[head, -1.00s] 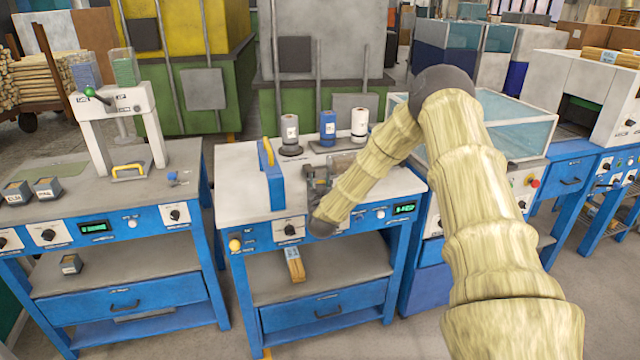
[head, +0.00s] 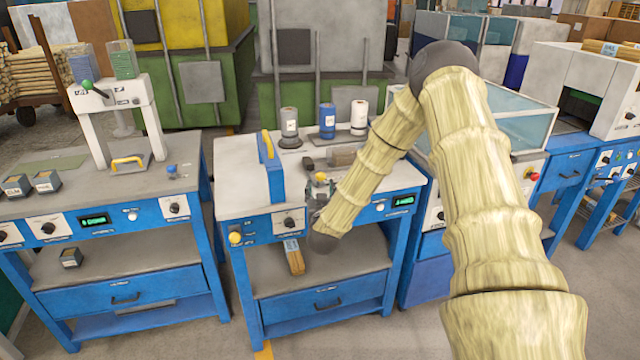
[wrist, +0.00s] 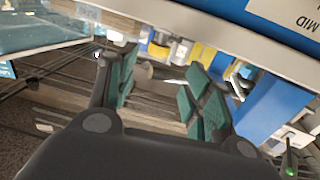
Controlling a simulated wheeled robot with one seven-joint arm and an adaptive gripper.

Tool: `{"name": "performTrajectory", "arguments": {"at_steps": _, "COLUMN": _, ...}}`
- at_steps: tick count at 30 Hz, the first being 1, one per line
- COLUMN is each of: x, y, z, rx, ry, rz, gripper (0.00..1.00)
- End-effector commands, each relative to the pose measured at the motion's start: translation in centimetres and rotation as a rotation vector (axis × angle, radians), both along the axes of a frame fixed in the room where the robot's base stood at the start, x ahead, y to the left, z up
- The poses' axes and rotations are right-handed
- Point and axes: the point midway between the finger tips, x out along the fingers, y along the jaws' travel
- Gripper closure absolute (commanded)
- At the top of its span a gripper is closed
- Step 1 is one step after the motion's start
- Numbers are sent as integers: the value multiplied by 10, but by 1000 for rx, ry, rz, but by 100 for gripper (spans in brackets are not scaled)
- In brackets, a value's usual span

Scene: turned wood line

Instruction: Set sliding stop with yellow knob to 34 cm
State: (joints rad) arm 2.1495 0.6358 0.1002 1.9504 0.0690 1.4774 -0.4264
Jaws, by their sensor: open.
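A small yellow knob (head: 320,177) shows on the middle bench top, just beyond my gripper; I take it to be the sliding stop's knob, but the stop's body is mostly hidden. No scale or stop position is readable. My gripper (head: 318,198) is at the bench's front edge, partly hidden by my forearm in the head view. In the wrist view my gripper (wrist: 160,95) is open, its teal-padded fingers apart with nothing held between them. Yellow patches show beyond the fingers there, too blurred to identify.
The middle bench (head: 238,190) carries a blue upright plate (head: 271,175) with a yellow top, and grey, blue and white spools behind. Its front panel has a dial (head: 290,222), a yellow button (head: 235,238) and a green display (head: 403,201). A wooden block (head: 294,257) lies on the lower shelf.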

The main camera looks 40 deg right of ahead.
Motion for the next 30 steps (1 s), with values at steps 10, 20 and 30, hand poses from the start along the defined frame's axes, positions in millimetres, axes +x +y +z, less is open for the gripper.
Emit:
{"name": "performTrajectory", "arguments": {"at_steps": 10, "x": -21, "y": 14, "z": 0, "rx": 1, "ry": -1, "rz": 0, "gripper": 49}}
{"name": "performTrajectory", "arguments": {"at_steps": 20, "x": -22, "y": 14, "z": 0, "rx": 1, "ry": -1, "rz": 0, "gripper": 49}}
{"name": "performTrajectory", "arguments": {"at_steps": 30, "x": -25, "y": 31, "z": -18, "rx": 18, "ry": 43, "rz": 36, "gripper": 49}}
